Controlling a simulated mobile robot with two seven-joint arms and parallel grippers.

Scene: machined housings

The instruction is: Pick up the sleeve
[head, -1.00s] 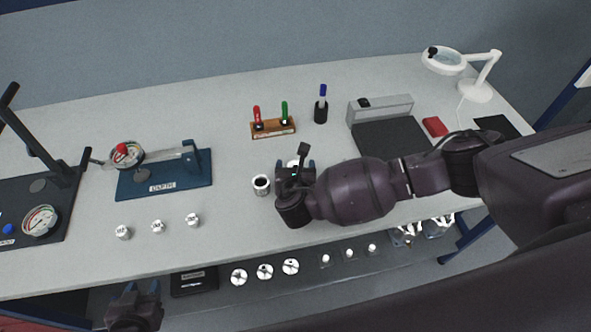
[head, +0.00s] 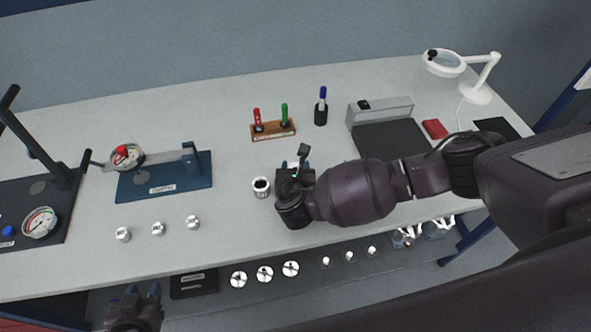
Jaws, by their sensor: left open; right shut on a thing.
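My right gripper (head: 291,166) is over the middle of the bench, shut on a small pale part. I take this part to be the sleeve, but the gripper hides nearly all of it. I cannot tell whether it touches the bench. A short white cylinder with a dark top (head: 261,187) stands upright just left of my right gripper, apart from it. My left gripper (head: 142,291) is open and empty in front of the bench's front edge, low at the left.
A blue depth gauge stand (head: 165,186) is at left, with several small silver parts (head: 158,228) before it. A wooden rack (head: 273,131) holds red and green tools. A pen holder (head: 321,115) and dark mat (head: 392,138) lie behind my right arm. Bench between is clear.

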